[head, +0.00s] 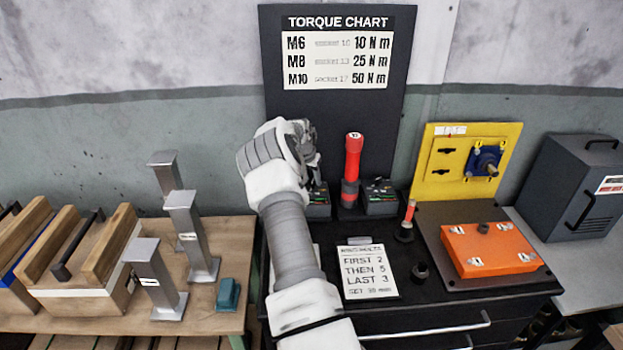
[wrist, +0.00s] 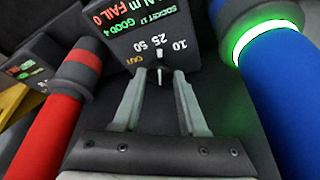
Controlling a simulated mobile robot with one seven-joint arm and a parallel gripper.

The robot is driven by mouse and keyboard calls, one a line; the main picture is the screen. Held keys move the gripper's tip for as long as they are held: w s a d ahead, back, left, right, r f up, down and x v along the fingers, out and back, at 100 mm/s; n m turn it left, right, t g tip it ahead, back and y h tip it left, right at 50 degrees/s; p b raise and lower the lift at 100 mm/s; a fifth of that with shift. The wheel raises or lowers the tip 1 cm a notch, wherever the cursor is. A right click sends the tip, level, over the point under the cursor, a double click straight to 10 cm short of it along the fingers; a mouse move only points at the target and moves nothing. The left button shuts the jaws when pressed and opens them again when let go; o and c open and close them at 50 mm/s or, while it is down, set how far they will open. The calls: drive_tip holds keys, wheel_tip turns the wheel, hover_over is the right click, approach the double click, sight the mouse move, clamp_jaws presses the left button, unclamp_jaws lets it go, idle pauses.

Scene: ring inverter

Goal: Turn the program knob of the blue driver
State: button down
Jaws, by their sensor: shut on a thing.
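In the wrist view the program knob (wrist: 160,74) is a small dark knob with a white pointer line, on a dark control box (wrist: 120,35) with a lit display. Labels 10, 25, 50 and OUT surround it. My gripper (wrist: 160,78) has one finger on each side of the knob and is shut on it. The blue driver (wrist: 285,85) stands to the right, with a glowing green ring. In the head view my gripper (head: 316,172) is above a control box (head: 319,208); my arm hides the knob and the blue driver there.
A red driver (head: 353,155) stands right of my gripper, also at the left of the wrist view (wrist: 60,110). A second control box (head: 380,198) is beside it. A torque chart (head: 338,60) stands behind. An orange box (head: 490,248) lies on the right.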

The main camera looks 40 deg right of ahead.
drive_tip(key=shift+b, duration=0.35)
drive_tip(key=n+b, duration=0.1)
drive_tip(key=n+t+b, duration=0.1)
drive_tip(key=shift+s+d+f+n+b, duration=0.15)
drive_tip(key=shift+n+b, duration=0.15)
drive_tip(key=shift+n, duration=0.1)
drive_tip(key=n+y+b, duration=0.1)
drive_tip(key=n, duration=0.1)
drive_tip(key=n+t+y+b, duration=0.1)
drive_tip(key=n, duration=0.1)
drive_tip(key=shift+s+d+n+b, duration=0.1)
drive_tip(key=shift+n+b, duration=0.2)
drive_tip(key=shift+n, duration=0.4)
drive_tip(key=shift+c, duration=2.2)
unclamp_jaws()
drive_tip(key=shift+r, duration=0.25)
drive_tip(key=v, duration=1.7)
drive_tip(key=shift+s, duration=0.2)
drive_tip(key=shift+r, duration=0.1)
